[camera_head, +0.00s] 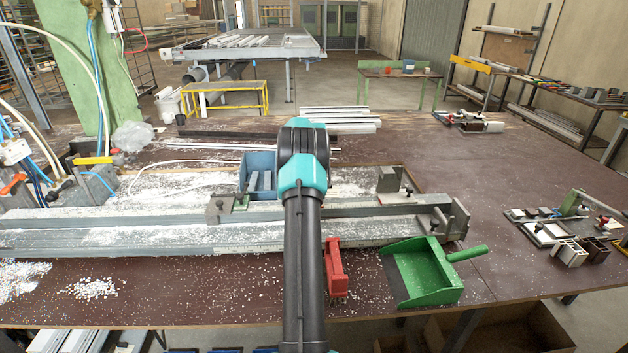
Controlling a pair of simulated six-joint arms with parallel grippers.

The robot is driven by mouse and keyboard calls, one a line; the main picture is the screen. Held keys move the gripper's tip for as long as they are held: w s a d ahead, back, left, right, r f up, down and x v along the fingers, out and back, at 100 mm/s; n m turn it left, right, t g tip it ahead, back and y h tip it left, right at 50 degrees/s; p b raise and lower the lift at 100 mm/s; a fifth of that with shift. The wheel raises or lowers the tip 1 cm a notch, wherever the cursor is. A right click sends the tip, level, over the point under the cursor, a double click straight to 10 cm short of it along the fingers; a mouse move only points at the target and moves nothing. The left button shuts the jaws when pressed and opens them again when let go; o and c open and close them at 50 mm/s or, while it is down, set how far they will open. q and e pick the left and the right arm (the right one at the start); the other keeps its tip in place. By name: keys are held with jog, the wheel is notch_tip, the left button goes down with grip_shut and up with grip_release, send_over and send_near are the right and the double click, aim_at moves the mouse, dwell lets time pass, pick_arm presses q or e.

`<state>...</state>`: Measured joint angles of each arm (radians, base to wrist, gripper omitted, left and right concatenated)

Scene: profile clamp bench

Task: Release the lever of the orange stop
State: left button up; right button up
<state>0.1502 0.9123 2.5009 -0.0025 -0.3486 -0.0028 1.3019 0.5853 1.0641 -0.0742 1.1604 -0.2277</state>
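At the far left edge, an orange bar-like part (13,184) sits on a grey block beside the profile bench. A dark handle-like piece (58,190) lies just right of it; I cannot tell whether it is the stop's lever or how it is set. Neither of my grippers shows. One of my arms, black with teal joints, rises from the bottom centre and covers the middle of the bench; I cannot tell which arm it is. Whatever lies behind it is hidden.
Long grey profiles (140,240) lie across the bench with white chips. A green dustpan (425,275) and a red brush (336,268) lie in front.

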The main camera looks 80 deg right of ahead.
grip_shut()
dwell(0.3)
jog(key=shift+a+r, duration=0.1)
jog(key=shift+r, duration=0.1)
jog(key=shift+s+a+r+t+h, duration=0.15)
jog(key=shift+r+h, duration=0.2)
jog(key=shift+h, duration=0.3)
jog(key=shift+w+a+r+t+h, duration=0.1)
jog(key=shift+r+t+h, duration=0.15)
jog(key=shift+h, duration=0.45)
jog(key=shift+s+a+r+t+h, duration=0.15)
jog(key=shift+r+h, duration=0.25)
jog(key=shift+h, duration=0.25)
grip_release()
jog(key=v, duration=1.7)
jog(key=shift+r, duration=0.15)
